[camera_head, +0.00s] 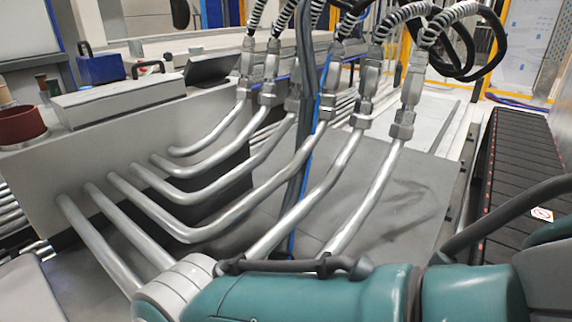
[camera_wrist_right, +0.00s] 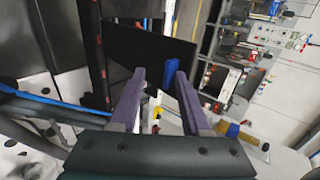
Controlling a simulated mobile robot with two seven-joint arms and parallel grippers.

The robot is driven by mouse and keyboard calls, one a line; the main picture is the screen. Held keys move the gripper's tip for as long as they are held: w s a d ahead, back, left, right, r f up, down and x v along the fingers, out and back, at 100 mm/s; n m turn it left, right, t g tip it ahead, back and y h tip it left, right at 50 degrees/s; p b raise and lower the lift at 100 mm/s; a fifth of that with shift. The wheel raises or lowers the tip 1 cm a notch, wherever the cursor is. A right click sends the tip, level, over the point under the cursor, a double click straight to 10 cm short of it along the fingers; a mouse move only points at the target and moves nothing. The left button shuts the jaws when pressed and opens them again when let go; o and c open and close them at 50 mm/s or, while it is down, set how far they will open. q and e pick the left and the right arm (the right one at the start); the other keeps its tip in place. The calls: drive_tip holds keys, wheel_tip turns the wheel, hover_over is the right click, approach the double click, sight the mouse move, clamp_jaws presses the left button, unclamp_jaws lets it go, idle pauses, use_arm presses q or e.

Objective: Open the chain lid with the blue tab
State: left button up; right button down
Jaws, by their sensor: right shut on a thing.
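The black segmented cable chain (camera_head: 515,185) runs along the right side of the head view, with small red marks along its edge. In the right wrist view, a dark flat panel (camera_wrist_right: 150,45), which looks like a chain lid, lies at the fingertips of my right gripper (camera_wrist_right: 160,72). The two fingers are spaced apart with the panel's edge between them. A small blue piece (camera_wrist_right: 178,92) shows beside the right finger; I cannot tell if it is the tab. My left gripper is in neither view.
Several bent metal pipes (camera_head: 285,180) with hose fittings fill the middle of the head view. A grey floor plate (camera_head: 410,205) lies between them and the chain. A blue box (camera_head: 100,68) and a dark red cup (camera_head: 20,124) stand at the left.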

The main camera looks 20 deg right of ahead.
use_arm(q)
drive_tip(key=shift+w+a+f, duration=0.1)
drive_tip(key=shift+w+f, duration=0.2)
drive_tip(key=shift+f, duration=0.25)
use_arm(e)
drive_tip(key=shift+w+f, duration=0.3)
drive_tip(key=shift+f, duration=0.65)
drive_tip(key=c, duration=0.9)
unclamp_jaws()
drive_tip(key=shift+c, duration=0.2)
drive_tip(key=shift+s+d, duration=0.2)
drive_tip(key=shift+s, duration=0.2)
drive_tip(key=shift+w+a+r, duration=0.1)
drive_tip(key=shift+w+a, duration=0.05)
drive_tip(key=shift+w, duration=0.05)
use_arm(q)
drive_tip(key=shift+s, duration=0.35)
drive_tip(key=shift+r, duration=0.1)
use_arm(e)
drive_tip(key=shift+r, duration=0.1)
